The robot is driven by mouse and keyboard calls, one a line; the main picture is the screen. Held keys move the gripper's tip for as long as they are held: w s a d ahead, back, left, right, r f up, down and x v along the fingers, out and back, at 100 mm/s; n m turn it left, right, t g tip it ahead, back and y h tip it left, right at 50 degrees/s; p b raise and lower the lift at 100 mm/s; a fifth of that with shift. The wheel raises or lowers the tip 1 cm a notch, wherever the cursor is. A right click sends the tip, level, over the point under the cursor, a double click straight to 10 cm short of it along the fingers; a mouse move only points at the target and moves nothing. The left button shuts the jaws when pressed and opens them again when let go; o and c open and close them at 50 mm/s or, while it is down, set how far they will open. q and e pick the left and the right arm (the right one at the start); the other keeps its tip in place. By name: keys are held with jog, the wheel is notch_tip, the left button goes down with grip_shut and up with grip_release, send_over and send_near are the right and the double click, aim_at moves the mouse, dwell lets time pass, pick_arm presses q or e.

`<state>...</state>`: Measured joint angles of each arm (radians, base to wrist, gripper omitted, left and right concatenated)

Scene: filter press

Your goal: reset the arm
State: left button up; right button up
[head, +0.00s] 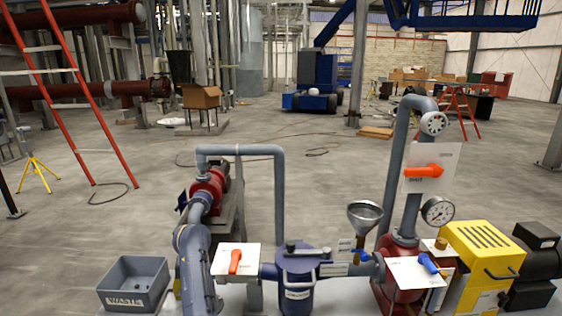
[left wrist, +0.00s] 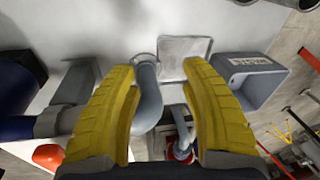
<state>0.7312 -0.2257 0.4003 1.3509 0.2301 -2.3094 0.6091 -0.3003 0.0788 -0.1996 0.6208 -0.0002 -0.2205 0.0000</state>
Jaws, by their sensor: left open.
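My left gripper (left wrist: 158,72) shows only in the left wrist view. Its two yellow ribbed fingers are spread apart with nothing held between them. A grey pipe (left wrist: 148,98) with a bend shows in the gap between the fingers, beyond them; I cannot tell how far. It also seems to be the grey pipe (head: 195,270) at the lower left in the head view. Neither arm shows in the head view. My right gripper is in neither view.
A grey waste bin (head: 134,283) stands at the lower left, also in the wrist view (left wrist: 262,88). Nearby are a red pump (head: 209,188), a dark blue pot (head: 297,292), a funnel (head: 365,214), a gauge (head: 437,211), orange-handled valves and a yellow unit (head: 483,262). Open floor lies behind.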

pick_arm(q)
jog(key=s+a+f+m+t+y, duration=0.15)
jog(key=s+a+f, duration=0.3)
jog(key=s, duration=0.55)
jog(key=s+a+f+m+t+y, duration=0.15)
jog(key=s+a+f, duration=0.3)
jog(key=s, duration=0.55)
jog(key=s+d+r+m+t, duration=0.2)
jog(key=s+d+m, duration=0.15)
jog(key=s, duration=0.65)
jog(key=s+d+r+m+t, duration=0.1)
jog(key=s+d+r+m, duration=0.2)
jog(key=s, duration=0.6)
jog(key=s+d+f+g+h, duration=0.1)
jog(key=d+f+h, duration=0.15)
jog(key=f, duration=1.35)
jog(key=s+d+f+g+h, duration=0.15)
jog(key=d+f, duration=0.25)
jog(key=f, duration=1.1)
jog(key=s+f+n+g+h, duration=0.1)
jog(key=s+f+n+g, duration=0.2)
jog(key=s+f, duration=1.9)
jog(key=shift+s+a+n, duration=0.15)
jog(key=shift+s+n, duration=0.15)
jog(key=shift+n, duration=0.05)
